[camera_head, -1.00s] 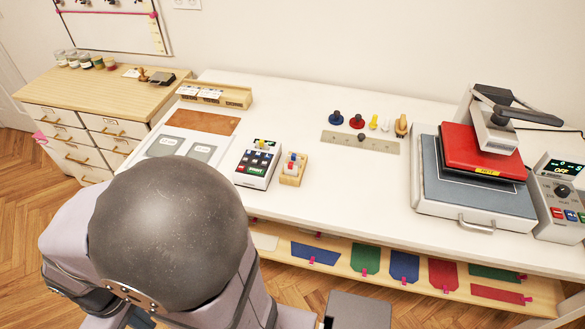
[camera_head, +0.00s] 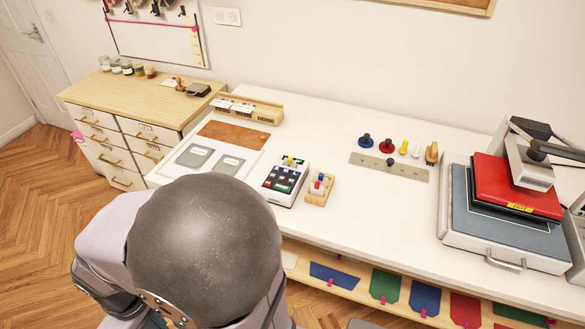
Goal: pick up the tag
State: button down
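Which item is the tag is not clear from this view. Small white cards (camera_head: 222,103) lie in a wooden holder (camera_head: 262,113) at the back left of the white table. Two grey pads (camera_head: 229,171) with small white labels lie on a white sheet nearer the front. Small pink tabs (camera_head: 330,283) hang on the coloured cloth pieces on the shelf below the table. My gripper is out of view.
A keypad box (camera_head: 284,181) and a small wooden block stand (camera_head: 320,190) sit mid-table. Coloured knobs (camera_head: 387,145) stand near the back by a metal strip (camera_head: 389,166). A red heat press (camera_head: 515,187) marked HOT stands at the right. Much of the white tabletop (camera_head: 390,220) is bare.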

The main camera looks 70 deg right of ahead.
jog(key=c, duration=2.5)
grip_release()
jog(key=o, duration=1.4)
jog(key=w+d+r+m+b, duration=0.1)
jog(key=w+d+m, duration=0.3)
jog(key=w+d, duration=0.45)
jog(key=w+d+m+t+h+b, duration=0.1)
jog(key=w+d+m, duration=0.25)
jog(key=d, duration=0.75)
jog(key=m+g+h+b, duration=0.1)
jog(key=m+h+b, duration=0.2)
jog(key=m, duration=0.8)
send_near(289, 159)
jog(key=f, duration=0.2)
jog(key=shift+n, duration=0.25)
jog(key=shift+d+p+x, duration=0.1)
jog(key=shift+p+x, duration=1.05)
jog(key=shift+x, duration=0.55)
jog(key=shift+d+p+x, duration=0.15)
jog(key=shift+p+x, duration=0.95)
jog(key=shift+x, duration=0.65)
